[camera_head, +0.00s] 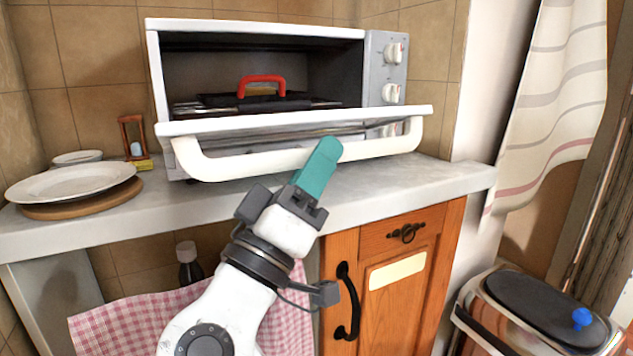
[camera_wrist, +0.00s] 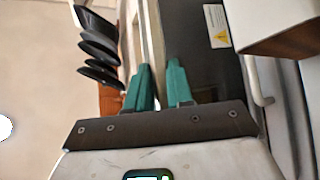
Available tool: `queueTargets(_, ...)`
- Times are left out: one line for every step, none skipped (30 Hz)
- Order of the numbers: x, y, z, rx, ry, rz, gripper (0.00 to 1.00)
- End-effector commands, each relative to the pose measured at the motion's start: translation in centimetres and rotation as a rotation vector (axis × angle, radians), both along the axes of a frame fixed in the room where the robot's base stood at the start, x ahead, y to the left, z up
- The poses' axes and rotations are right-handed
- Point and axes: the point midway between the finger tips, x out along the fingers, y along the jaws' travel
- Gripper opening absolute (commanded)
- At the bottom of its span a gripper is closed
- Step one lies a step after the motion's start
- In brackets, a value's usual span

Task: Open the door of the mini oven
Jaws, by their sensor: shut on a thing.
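The white mini oven (camera_head: 257,25) stands on the counter in the head view. Its door (camera_head: 300,119) is swung down to near level, and the dark cavity (camera_head: 210,72) shows above it. The door's cream bar handle (camera_head: 245,164) runs along the front. My gripper (camera_head: 326,150) reaches up from below, its teal fingers at the handle right of its middle. In the wrist view, the gripper (camera_wrist: 160,85) has a finger on each side of the pale handle bar (camera_wrist: 157,45), shut on it. The exact contact is partly hidden by the fingers.
A red-handled item (camera_head: 262,80) sits inside the oven. Plates (camera_head: 72,183) on a round board and a small hourglass (camera_head: 133,138) stand at the left of the counter (camera_head: 440,175). A bin (camera_head: 535,305) stands at lower right. Open counter lies right of the oven.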

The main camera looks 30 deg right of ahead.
Motion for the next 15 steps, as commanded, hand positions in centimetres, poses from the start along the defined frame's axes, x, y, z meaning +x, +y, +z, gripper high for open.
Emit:
queueTargets(0.0, 0.1, -0.9, -0.001, 0.002, 0.002, 0.00)
queueTargets(0.1, 0.1, -1.0, -0.001, 0.002, 0.002, 0.00)
queueTargets(0.1, 0.1, -1.2, -0.001, 0.003, 0.002, 0.00)
queueTargets(0.1, 0.1, -1.3, -0.001, 0.003, 0.002, 0.00)
queueTargets(0.1, 0.1, -1.4, -0.001, 0.003, 0.002, 0.00)
queueTargets(0.1, 0.1, -1.5, -0.001, 0.004, 0.002, 0.00)
queueTargets(0.1, 0.1, -1.6, -0.001, 0.004, 0.002, 0.00)
queueTargets(0.1, 0.1, -1.7, -0.001, 0.006, 0.002, 0.00)
queueTargets(0.2, 0.1, -1.7, -0.001, 0.006, 0.002, 0.00)
queueTargets(0.2, 0.1, -1.8, -0.001, 0.007, 0.002, 0.00)
queueTargets(0.2, 0.1, -1.8, -0.001, 0.007, 0.002, 0.00)
queueTargets(0.2, 0.1, -1.9, -0.001, 0.007, 0.002, 0.00)
queueTargets(0.2, 0.1, -1.9, -0.001, 0.008, 0.002, 0.00)
queueTargets(0.2, 0.1, -1.9, -0.001, 0.008, 0.002, 0.00)
queueTargets(0.2, 0.1, -1.9, -0.001, 0.008, 0.002, 0.00)
